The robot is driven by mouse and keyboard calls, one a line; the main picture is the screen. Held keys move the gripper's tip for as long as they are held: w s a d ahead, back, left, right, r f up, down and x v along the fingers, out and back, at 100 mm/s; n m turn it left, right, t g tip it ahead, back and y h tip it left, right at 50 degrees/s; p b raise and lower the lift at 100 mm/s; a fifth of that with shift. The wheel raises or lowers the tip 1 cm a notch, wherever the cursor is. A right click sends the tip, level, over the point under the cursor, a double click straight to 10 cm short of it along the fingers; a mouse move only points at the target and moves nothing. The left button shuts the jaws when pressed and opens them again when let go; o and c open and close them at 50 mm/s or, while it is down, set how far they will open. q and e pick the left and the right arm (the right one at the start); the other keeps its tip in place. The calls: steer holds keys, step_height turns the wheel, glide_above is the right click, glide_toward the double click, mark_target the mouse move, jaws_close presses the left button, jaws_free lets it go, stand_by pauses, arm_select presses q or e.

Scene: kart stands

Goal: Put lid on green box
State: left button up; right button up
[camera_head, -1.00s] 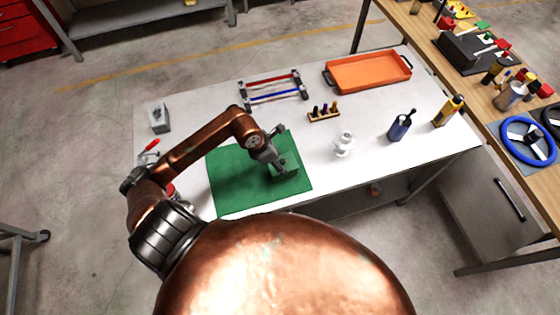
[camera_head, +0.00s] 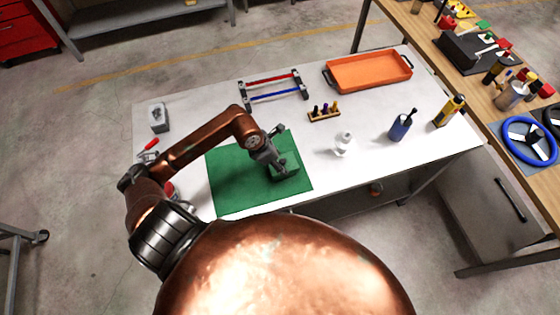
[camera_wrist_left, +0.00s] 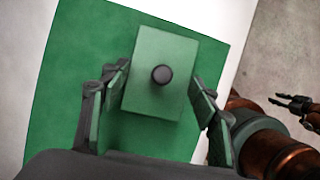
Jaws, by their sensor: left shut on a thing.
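The green lid (camera_wrist_left: 150,95), a rectangular plate with a round black knob, lies between the fingers of my left gripper (camera_wrist_left: 160,100). The fingers are shut on its two opposite sides. In the head view my left gripper (camera_head: 274,163) points down over the green mat (camera_head: 235,180), and a green block-like shape (camera_head: 288,171) shows at its fingertips. From these views I cannot tell the box apart from the lid, or whether the lid rests on it. My right gripper (camera_wrist_left: 292,104) shows small at the right of the wrist view, its prongs apart and empty.
On the white table stand an orange tray (camera_head: 330,87), a red and blue rod frame (camera_head: 275,96), a peg block (camera_head: 324,117), a white knobbed part (camera_head: 343,145), a blue bottle (camera_head: 399,128) and a yellow bottle (camera_head: 448,111). The mat's left part is clear.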

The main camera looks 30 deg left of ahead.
stand_by(0.7)
stand_by(0.3)
arm_select(q)
steer(key=o, duration=1.1)
steer(key=o, duration=0.5)
steer(key=shift+r, duration=0.15)
